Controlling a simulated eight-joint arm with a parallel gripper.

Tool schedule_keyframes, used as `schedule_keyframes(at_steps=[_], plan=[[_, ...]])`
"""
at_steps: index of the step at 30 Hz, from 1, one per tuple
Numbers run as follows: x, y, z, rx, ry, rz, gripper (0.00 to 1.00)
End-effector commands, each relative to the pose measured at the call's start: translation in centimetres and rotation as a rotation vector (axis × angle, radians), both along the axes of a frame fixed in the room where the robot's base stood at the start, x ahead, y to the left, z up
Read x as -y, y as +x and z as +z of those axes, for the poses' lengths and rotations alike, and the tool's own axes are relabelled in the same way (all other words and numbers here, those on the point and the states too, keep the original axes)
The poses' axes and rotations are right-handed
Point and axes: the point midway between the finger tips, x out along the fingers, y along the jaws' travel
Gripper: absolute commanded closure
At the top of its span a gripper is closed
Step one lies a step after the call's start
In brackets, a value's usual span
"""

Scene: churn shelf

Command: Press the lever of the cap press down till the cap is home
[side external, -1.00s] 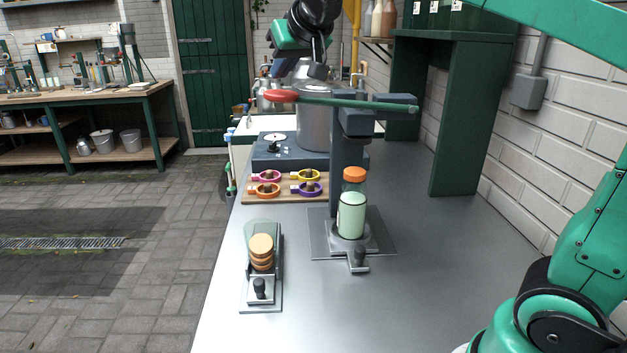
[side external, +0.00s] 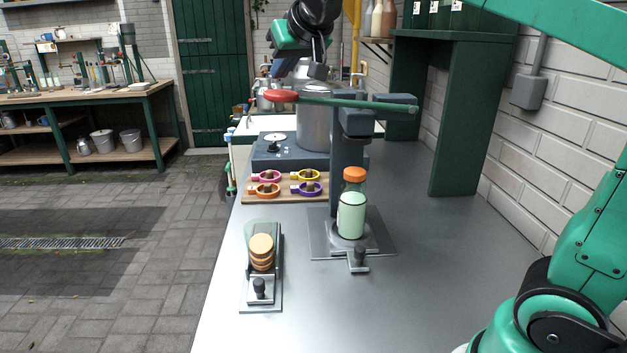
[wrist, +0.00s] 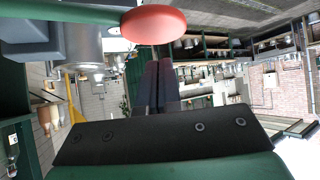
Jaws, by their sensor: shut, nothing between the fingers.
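The cap press (side external: 346,160) stands on the grey bench. Its green lever (side external: 345,102) runs nearly level across the top, with a red knob (side external: 281,96) at its left end. A bottle of pale green liquid (side external: 351,216) stands upright on the press base, with an orange cap (side external: 355,174) on its neck; how far the cap is seated I cannot tell. My gripper (side external: 318,72) is shut and empty, a little above and right of the knob in the side view. In the wrist view the knob (wrist: 154,24) shows just beyond my fingertips (wrist: 158,66), apparently not touching.
A holder with stacked tan discs (side external: 261,252) stands at the front left of the bench. A wooden board (side external: 248,190) with several coloured rings lies behind it. A large metal pot (side external: 313,130) stands behind the press.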

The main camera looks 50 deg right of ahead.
Motion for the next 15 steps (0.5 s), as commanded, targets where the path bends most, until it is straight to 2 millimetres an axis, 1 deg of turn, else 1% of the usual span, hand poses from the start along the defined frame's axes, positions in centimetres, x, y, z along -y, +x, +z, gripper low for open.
schedule_keyframes(at_steps=[15], plan=[[0.0, 0.0, -1.9, 0.000, 0.000, 0.000, 1.00]])
